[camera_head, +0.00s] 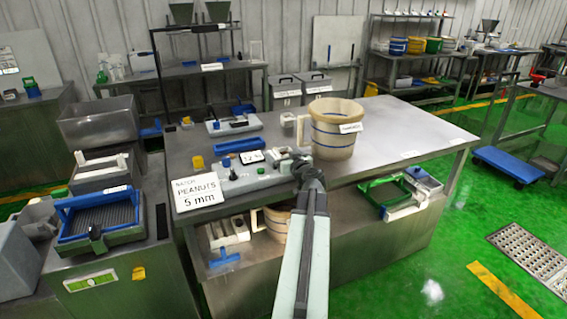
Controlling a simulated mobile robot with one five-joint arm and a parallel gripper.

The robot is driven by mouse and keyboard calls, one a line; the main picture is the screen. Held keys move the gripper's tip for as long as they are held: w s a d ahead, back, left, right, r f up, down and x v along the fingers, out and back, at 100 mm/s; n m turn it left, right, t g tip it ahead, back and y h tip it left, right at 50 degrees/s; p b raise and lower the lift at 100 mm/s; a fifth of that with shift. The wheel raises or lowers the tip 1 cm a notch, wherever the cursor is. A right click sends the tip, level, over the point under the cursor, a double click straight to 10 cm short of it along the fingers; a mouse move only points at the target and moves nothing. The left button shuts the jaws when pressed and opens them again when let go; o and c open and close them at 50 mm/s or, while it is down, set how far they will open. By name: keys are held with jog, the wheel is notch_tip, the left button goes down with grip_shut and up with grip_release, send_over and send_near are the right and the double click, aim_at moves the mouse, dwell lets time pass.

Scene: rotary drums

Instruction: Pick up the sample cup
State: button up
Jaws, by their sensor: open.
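I cannot tell for certain which thing is the sample cup. A large cream tub with blue bands (333,140) and a white label stands upright on the steel table (405,125). A small pale cup-like item (287,120) stands to its left, and a small yellow item (198,162) sits at the table's left. My gripper (308,168) is dark, at the end of my pale arm, in front of the tub's lower left in the picture. Its jaws are open and appear empty, though small and partly hard to see. Whether it touches anything cannot be told.
A white sign reading PEANUTS 5 mm (199,192) stands at the table's left front corner. Beside it is a grey device (245,178) with a small display. A blue tray (238,146) lies behind it. A green frame (385,192) is on the lower shelf. The table's right is mostly clear.

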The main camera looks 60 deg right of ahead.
aim_at(279, 150)
jog(key=x, duration=0.3)
jog(key=shift+d+f, duration=0.1)
jog(key=c, duration=1.6)
